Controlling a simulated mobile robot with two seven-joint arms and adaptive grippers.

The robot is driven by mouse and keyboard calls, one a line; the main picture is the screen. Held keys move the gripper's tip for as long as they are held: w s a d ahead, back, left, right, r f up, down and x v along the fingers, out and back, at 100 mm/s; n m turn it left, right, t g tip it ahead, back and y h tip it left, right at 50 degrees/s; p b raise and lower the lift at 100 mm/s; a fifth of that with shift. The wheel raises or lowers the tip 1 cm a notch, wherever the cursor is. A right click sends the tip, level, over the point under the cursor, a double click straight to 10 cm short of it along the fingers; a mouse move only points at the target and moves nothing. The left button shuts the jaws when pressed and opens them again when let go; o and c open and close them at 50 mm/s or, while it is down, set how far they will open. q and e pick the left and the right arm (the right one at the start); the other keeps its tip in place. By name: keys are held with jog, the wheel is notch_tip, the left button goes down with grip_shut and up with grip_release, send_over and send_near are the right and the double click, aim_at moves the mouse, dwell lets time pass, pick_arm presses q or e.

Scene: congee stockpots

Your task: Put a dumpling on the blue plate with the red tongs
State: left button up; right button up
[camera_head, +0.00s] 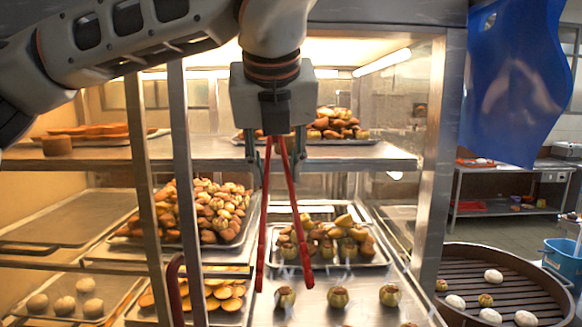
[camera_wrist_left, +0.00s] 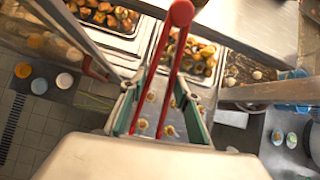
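My left gripper (camera_head: 277,140) points down and is shut on the top of the red tongs (camera_head: 286,205). The tongs hang with their two legs apart and nothing between the tips. In the left wrist view the tongs (camera_wrist_left: 172,62) run between the gripper's green fingers (camera_wrist_left: 165,110). Below the tips, small round dumpling-like pieces with golden sides stand in a row, among them a left one (camera_head: 285,297), a middle one (camera_head: 338,297) and a right one (camera_head: 390,295). My right gripper is not in view.
A metal cabinet with posts (camera_head: 190,200) and an upper shelf (camera_head: 385,156) surrounds the tongs. Trays of piled pastries (camera_head: 318,242) lie behind. A dark round steamer (camera_head: 530,290) with white buns stands at right, below a hanging blue sheet (camera_head: 515,85).

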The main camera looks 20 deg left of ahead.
pick_arm(q)
jog(key=shift+a+n, duration=0.25)
jog(key=shift+n, duration=0.05)
jog(key=shift+f, duration=0.1)
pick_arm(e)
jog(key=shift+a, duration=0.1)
pick_arm(q)
notch_tip(320, 180, down, 10)
jog(key=b, duration=0.4)
jog(key=shift+b, duration=0.4)
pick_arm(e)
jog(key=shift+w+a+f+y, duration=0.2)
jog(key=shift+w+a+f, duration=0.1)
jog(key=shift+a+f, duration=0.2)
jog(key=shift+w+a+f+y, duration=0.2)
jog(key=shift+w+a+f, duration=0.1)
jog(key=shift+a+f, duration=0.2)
